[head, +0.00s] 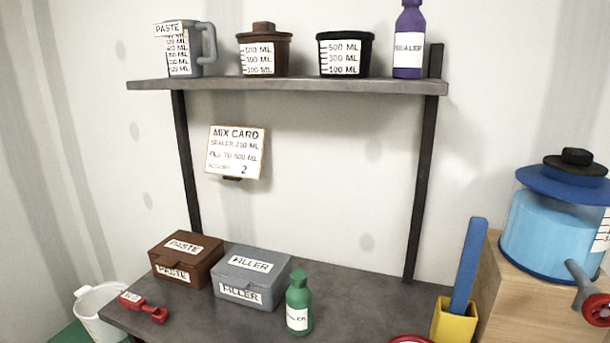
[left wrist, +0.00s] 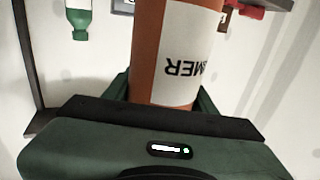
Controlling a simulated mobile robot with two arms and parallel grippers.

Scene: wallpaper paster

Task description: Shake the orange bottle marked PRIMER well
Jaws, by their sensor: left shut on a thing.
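The orange bottle (left wrist: 147,45) fills the middle of the left wrist view. Its white label shows the letters MER upside down in the picture; the rest of the word is turned out of sight. My left gripper (left wrist: 163,95) is shut on it, with a dark green finger on either side. The green bottle appears upside down in that view too, so the orange bottle seems about upright. The head view shows neither the orange bottle nor my grippers.
A grey bench (head: 345,290) holds a brown PASTE box (head: 186,260), a grey FILLER box (head: 252,277), a red scoop (head: 145,306) and a green bottle (head: 298,300). A shelf (head: 290,85) above carries containers and a purple SEALER bottle (head: 408,40). A blue tank (head: 553,235) stands right.

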